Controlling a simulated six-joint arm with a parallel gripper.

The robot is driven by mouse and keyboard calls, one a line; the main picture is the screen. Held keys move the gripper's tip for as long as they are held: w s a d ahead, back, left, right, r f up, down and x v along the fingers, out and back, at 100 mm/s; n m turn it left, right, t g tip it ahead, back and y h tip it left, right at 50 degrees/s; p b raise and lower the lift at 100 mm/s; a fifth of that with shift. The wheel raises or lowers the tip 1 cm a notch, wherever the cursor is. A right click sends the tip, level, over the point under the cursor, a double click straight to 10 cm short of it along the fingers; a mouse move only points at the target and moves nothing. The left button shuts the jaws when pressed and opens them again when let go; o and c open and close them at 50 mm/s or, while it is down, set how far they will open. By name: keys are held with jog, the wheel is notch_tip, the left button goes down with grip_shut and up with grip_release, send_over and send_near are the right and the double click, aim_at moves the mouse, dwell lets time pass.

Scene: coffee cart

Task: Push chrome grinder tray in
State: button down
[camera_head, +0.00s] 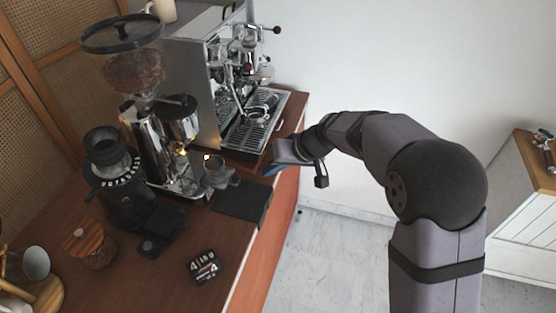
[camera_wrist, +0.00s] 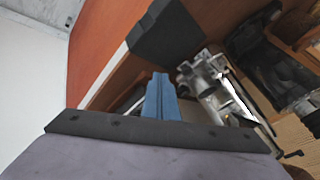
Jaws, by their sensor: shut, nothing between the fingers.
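The chrome grinder (camera_head: 150,148) stands upright on the wooden counter, with a bean hopper on top. Its metal tray (camera_head: 190,190) is low at its front, partly hidden by a small grey cup-like piece (camera_head: 215,170); I cannot tell how far it sticks out. Chrome parts (camera_wrist: 222,92), apparently of the grinder, show in the wrist view. My gripper (camera_head: 270,171) is right of the grinder, near the counter's right edge, apart from the tray. Its blue fingers (camera_wrist: 160,97) are shut together and empty.
A black mat (camera_head: 242,202) lies at the counter edge before the grinder; a black block-like shape (camera_wrist: 168,35) shows in the wrist view. The espresso machine (camera_head: 195,75) stands behind. A black grinder (camera_head: 122,190), a jar (camera_head: 92,247) and a small black item (camera_head: 204,266) stand nearby.

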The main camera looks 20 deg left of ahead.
aim_at(224, 167)
jog(key=x, duration=0.3)
jog(key=shift+p, duration=0.4)
jog(key=a+p, duration=0.1)
jog(key=s+a+p, duration=0.1)
jog(key=shift+a+f, duration=0.1)
jog(key=shift+a, duration=0.3)
jog(key=shift+s+a+f, duration=0.15)
jog(key=shift+s+a, duration=0.15)
jog(key=shift+a, duration=0.25)
jog(key=a+p, duration=0.1)
jog(key=a, duration=0.6)
jog(key=shift+a, duration=0.4)
